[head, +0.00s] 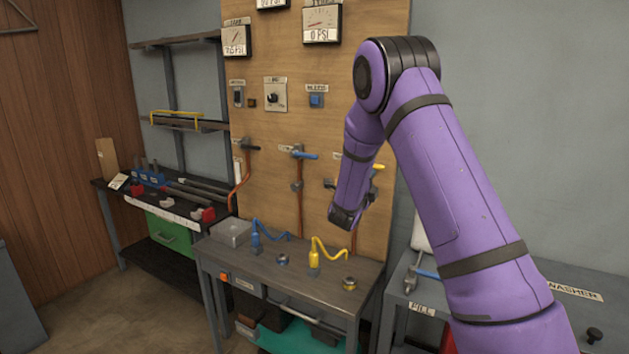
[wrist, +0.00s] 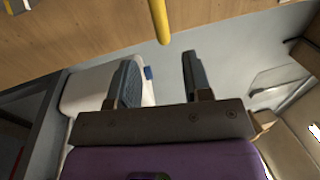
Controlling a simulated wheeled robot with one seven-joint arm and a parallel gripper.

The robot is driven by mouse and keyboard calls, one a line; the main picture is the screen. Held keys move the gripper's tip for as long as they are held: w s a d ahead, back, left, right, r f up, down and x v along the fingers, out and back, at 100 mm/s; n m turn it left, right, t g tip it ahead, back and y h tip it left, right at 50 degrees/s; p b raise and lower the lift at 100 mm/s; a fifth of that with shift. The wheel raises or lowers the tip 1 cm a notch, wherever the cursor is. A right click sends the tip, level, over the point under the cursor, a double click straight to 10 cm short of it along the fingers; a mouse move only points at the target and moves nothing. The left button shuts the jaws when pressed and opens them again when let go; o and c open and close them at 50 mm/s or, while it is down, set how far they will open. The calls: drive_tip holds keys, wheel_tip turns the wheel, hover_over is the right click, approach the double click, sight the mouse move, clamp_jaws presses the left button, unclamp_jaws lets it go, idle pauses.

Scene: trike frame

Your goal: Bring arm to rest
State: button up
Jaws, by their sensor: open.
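My purple arm (head: 425,150) rises from the lower right, bends at a high elbow and hangs down in front of the wooden panel (head: 330,90). My gripper shows as a dark end (head: 346,217) above the bench in the head view; its fingers are hard to make out there. In the wrist view my gripper (wrist: 160,72) has its two dark fingers wide apart with nothing held between them. A yellow bar (wrist: 159,22) appears just beyond the fingertips; I cannot tell how far off it is.
The panel carries gauges, switches and a blue-handled valve (head: 304,155). A grey bench (head: 330,295) below holds blue and yellow hose fittings (head: 314,262) and a metal box (head: 231,232). A washer cabinet (head: 580,275) stands at right. Open floor lies at lower left.

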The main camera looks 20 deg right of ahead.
drive_tip(key=s+a+r+n+t+y, duration=0.2)
drive_tip(key=s+a+r+n+y, duration=0.1)
drive_tip(key=a+r+n+y, duration=0.55)
drive_tip(key=s+a+r+n+g+y, duration=0.1)
drive_tip(key=s+a+r+n+y, duration=0.5)
drive_tip(key=s, duration=0.3)
drive_tip(key=s+a+n+g, duration=0.1)
drive_tip(key=s+n, duration=0.3)
drive_tip(key=s, duration=0.7)
drive_tip(key=s+a+n+g+y, duration=0.1)
drive_tip(key=s+n+g, duration=0.3)
drive_tip(key=s, duration=0.7)
drive_tip(key=s+a+n+g, duration=0.3)
drive_tip(key=s+n, duration=0.3)
drive_tip(key=s, duration=0.5)
drive_tip(key=shift+s+a+f, duration=0.2)
drive_tip(key=shift+s+f, duration=0.05)
drive_tip(key=shift+f, duration=0.2)
